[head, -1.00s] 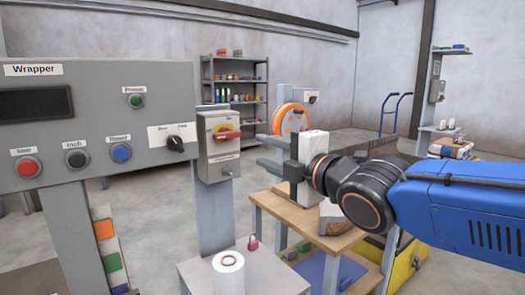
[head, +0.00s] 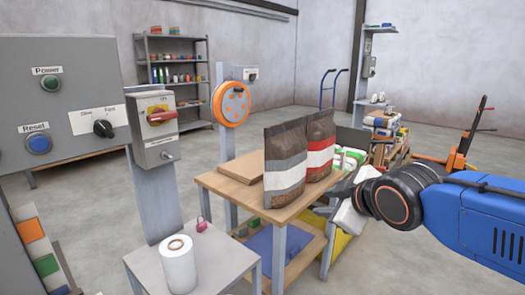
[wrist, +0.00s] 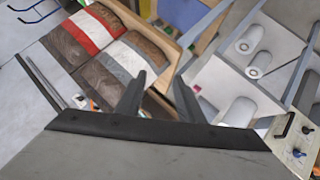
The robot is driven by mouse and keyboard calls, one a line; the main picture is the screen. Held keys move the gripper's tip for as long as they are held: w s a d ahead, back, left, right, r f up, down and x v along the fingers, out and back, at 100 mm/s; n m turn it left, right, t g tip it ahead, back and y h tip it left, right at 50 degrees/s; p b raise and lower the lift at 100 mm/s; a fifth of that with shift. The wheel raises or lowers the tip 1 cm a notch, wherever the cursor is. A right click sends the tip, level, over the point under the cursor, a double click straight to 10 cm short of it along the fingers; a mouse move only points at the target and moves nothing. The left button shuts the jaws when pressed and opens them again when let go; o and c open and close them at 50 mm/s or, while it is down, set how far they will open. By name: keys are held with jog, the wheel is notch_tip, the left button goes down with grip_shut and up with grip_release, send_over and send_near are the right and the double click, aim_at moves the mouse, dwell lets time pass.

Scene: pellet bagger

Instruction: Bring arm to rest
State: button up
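My blue arm (head: 475,212) reaches in from the right of the head view. My gripper (wrist: 162,88) shows in the wrist view with its two dark fingers apart and nothing between them. In the head view the gripper is at the black wrist joint's left end, right of the workbench, and its fingers are hard to make out there. A brown bag with a grey band (head: 286,165) and a brown bag with a red band (head: 320,147) stand upright on the wooden workbench (head: 233,185), left of the gripper and apart from it.
The grey control panel (head: 75,95) and a switch box (head: 157,130) stand at left. A white roll (head: 178,262) stands on a small grey table (head: 220,262) in front. An orange wheel (head: 231,104) is behind the workbench.

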jog(key=s+d+f+m+g+h, duration=0.3)
jog(key=s+d+f+m+g, duration=0.3)
jog(key=s+d+f+m, duration=0.6)
jog(key=s+d+f, duration=0.1)
jog(key=s+f, duration=0.1)
jog(key=s, duration=0.3)
jog(key=shift+s+d+f, duration=0.2)
jog(key=shift+d, duration=0.1)
jog(key=shift+a, duration=0.15)
